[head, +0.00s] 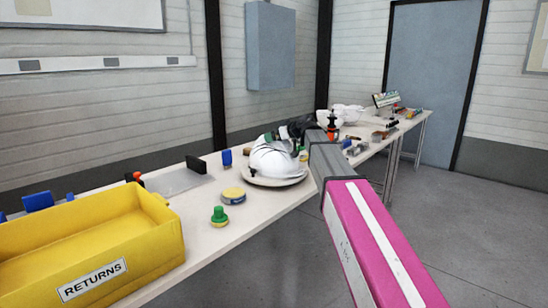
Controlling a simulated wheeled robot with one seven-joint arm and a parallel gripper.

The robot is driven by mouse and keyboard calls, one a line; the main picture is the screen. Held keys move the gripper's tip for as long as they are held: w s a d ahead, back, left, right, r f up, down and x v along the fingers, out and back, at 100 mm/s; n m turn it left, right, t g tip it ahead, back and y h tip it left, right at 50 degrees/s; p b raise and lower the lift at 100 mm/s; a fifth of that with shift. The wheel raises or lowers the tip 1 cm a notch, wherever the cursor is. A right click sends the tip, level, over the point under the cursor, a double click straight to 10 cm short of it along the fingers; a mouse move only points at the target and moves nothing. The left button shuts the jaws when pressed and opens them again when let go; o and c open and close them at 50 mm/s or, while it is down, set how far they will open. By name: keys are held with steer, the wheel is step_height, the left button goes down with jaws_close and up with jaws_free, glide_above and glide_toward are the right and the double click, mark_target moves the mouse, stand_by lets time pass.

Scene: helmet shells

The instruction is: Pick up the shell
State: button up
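A white helmet shell (272,160) sits dome up on a round pale dish (262,181) on the long white table. My pink and grey arm reaches in from the lower right, and its dark end, my gripper (287,134), is at the top right of the shell. The gripper's fingers are small and partly hidden by the arm. I cannot tell whether they are open or shut, or whether they touch the shell. More white shells (349,114) lie farther along the table.
A yellow bin marked RETURNS (100,245) stands at the near left. A green-knobbed item (219,216), a yellow-rimmed round tin (233,196) and a grey plate (179,181) lie between it and the shell. Small tools (378,135) crowd the far table. The floor at right is clear.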

steer(key=shift+s+f, duration=0.1)
steer(key=shift+s, duration=0.05)
steer(key=c, duration=1.8)
